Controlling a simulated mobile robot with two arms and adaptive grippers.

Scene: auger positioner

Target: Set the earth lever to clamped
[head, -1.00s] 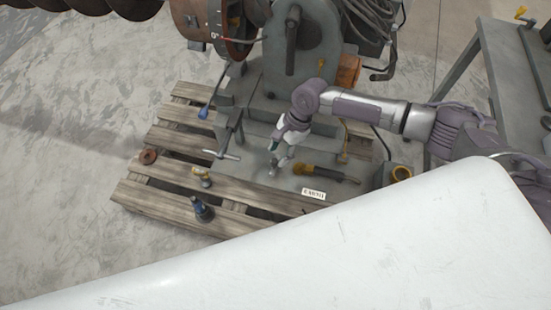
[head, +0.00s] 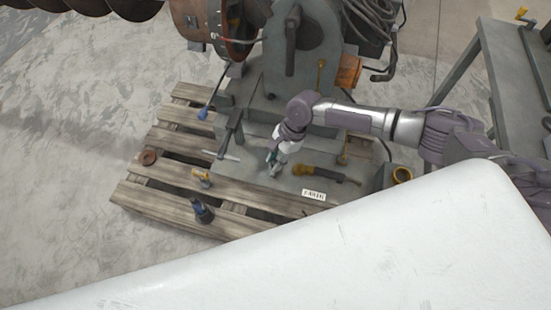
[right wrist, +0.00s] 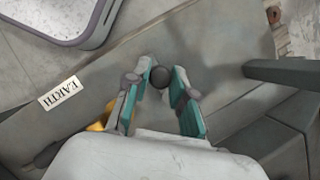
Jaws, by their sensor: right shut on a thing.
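My right gripper (head: 272,170) reaches down to the grey base plate (head: 263,186) at the front of the machine. In the right wrist view its teal-padded fingers (right wrist: 160,85) are shut on a dark round knob (right wrist: 160,77), which I take to be the earth lever's end. The rest of the lever is hidden or too small to make out. The white EARTH label (head: 314,194) lies on the plate to the right of the gripper; it also shows in the right wrist view (right wrist: 60,93). My left gripper is not in view.
The grey machine housing (head: 290,50) rises behind.

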